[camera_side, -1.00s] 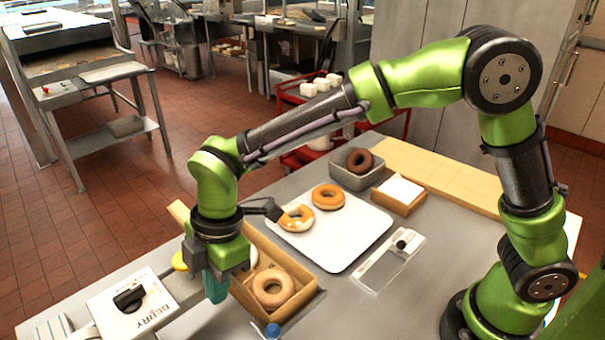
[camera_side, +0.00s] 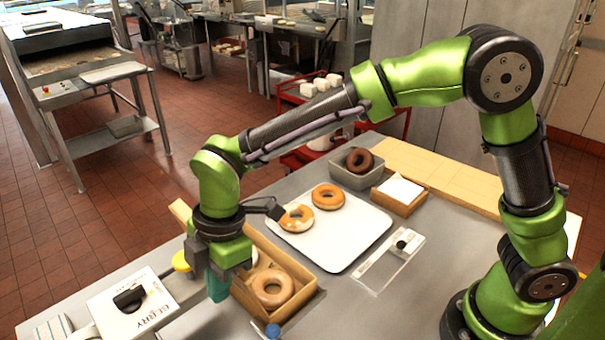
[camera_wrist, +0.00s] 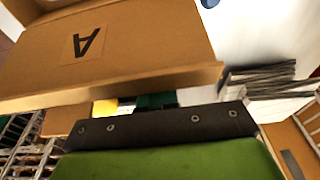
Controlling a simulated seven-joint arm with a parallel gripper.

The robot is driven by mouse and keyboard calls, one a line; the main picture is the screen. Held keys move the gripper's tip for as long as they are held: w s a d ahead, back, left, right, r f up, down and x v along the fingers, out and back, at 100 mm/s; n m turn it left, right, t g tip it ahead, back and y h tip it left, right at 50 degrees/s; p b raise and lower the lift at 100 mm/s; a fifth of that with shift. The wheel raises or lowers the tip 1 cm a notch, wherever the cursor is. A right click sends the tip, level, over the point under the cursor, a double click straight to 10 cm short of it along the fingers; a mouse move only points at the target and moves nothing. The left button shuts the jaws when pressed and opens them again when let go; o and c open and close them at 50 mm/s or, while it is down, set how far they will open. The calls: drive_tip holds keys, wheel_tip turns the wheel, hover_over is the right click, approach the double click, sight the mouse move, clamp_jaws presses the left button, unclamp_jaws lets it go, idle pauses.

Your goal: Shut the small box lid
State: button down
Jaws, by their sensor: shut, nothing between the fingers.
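A long cardboard box (camera_side: 310,299) stands open at the front of the table, with a plain doughnut (camera_side: 272,287) in it. A tan flap (camera_side: 180,211) sticks up at its far left end. My gripper (camera_side: 218,286), with teal fingers, points down at the box's left side and hides part of it; I cannot tell whether they touch. The fingers are shut and empty. In the wrist view, a cardboard panel marked "A" (camera_wrist: 110,45) lies close beyond my gripper (camera_wrist: 155,101). Which part is the lid is unclear.
A white tray (camera_side: 345,255) with two glazed doughnuts lies behind the box. A grey bin (camera_side: 345,178) holds a dark doughnut, beside a small wooden box (camera_side: 402,204). A clear scraper-like plate (camera_side: 385,268) lies right. A white appliance (camera_side: 130,310) stands left.

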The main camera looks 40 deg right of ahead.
drive_tip(key=d, duration=0.9)
drive_tip(key=shift+d, duration=0.15)
idle(0.9)
drive_tip(key=shift+r, duration=0.1)
idle(0.4)
drive_tip(key=shift+r, duration=2.95)
drive_tip(key=s+d+r+m+t, duration=0.2)
drive_tip(key=s+d+m, duration=0.3)
drive_tip(key=d+m, duration=0.4)
drive_tip(key=s+d+r+m+t, duration=0.3)
drive_tip(key=s+d+m+t, duration=0.2)
drive_tip(key=d+m, duration=0.5)
drive_tip(key=m, duration=0.3)
drive_tip(key=shift+s+r, duration=0.25)
drive_tip(key=shift+s, duration=0.05)
